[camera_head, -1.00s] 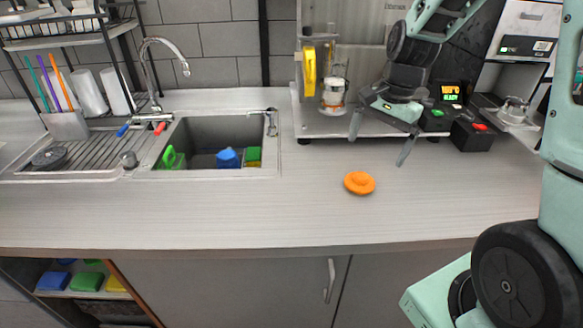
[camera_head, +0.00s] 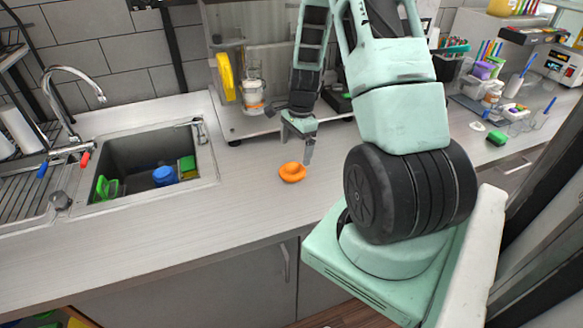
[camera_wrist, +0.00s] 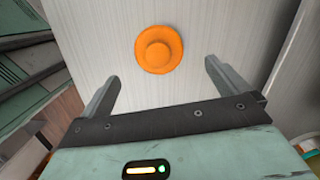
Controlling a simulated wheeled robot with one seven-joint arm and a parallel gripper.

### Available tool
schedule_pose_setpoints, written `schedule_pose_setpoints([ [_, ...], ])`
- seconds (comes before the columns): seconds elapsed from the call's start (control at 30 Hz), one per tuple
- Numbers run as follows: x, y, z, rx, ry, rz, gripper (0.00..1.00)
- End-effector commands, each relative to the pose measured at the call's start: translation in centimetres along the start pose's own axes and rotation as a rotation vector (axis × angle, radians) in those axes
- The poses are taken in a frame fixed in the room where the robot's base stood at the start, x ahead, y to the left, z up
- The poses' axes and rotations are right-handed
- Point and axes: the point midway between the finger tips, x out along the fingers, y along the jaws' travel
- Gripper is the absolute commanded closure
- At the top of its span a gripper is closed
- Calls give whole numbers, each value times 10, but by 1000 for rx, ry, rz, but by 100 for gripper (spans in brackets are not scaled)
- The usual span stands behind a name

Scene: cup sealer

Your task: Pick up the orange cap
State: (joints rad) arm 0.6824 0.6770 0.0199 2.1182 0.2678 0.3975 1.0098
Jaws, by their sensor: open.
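The orange cap (camera_head: 292,172) is a round disc with a raised knob, lying on the light counter to the right of the sink. It also shows in the wrist view (camera_wrist: 159,49), near the top. My gripper (camera_head: 300,148) is above the counter, close to the cap and slightly behind and right of it in the head view. In the wrist view my gripper (camera_wrist: 160,82) is open and empty. Its two fingers are spread wider than the cap, which lies just beyond the line of the fingertips. The cap is apart from both fingers.
The grey sink (camera_head: 145,165) with coloured items is at the left. The sealing machine (camera_head: 252,88) stands behind the cap with a yellow handle. Bottles and small containers (camera_head: 487,80) crowd the counter's right side. The counter around the cap is clear.

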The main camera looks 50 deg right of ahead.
Motion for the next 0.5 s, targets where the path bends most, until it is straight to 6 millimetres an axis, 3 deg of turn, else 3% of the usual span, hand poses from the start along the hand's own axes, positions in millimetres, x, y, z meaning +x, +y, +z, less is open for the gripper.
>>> schedule_pose_setpoints([
  [0.5, 38, 3, 4, -2, -2, 5, 0],
])
